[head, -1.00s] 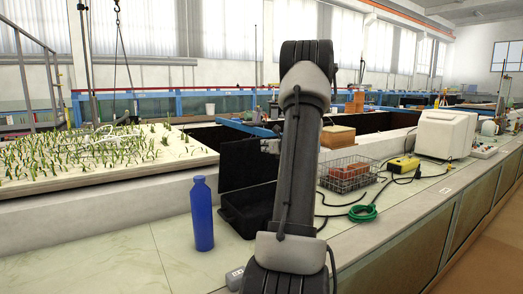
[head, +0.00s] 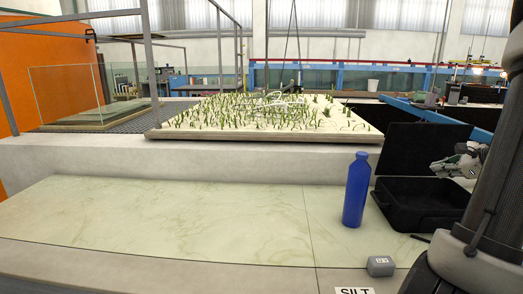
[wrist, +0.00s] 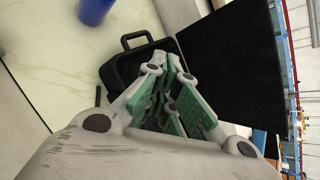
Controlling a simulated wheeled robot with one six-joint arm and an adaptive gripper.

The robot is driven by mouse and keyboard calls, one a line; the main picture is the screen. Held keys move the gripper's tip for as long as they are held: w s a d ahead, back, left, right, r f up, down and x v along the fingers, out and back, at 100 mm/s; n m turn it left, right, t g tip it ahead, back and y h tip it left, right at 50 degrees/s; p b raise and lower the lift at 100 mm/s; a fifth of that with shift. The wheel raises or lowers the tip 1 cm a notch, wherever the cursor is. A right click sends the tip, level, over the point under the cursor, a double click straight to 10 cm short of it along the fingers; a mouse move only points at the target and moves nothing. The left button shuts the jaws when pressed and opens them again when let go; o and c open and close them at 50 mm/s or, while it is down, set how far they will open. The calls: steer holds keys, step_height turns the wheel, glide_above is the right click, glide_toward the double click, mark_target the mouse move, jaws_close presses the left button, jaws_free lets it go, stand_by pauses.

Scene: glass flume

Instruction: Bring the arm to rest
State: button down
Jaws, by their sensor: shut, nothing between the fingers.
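My gripper (head: 455,163) shows in the head view at the right, in front of the raised lid of the open black case (head: 420,215). My arm stands at the right edge and hides part of what is behind it. In the wrist view the gripper (wrist: 172,78) has grey links and green pads drawn together, with nothing seen between them. The case's handle and edge (wrist: 112,72) lie beyond the fingers there. The gripper appears to be above the case; I cannot tell the exact gap.
A blue bottle (head: 356,190) stands upright on the pale counter (head: 180,215), left of the case. A small grey block (head: 380,266) sits near the front edge by a SILT label (head: 354,291). The counter's left part is clear. A planted bed (head: 260,118) lies behind.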

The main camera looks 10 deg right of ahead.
steer(key=s+a+r+n+g, duration=0.2)
steer(key=s+a+n, duration=0.4)
steer(key=a+n, duration=0.3)
steer(key=s+a+r+n+g+h, duration=0.1)
steer(key=s+a+r+n+g, duration=0.1)
steer(key=s+a+n, duration=0.4)
steer(key=s+a+r+n+g, duration=0.2)
steer(key=s+a+n, duration=0.5)
steer(key=a+n, duration=0.5)
steer(key=a+r, duration=0.1)
steer(key=a, duration=0.2)
steer(key=shift+a+g, duration=0.35)
steer(key=shift+g, duration=0.05)
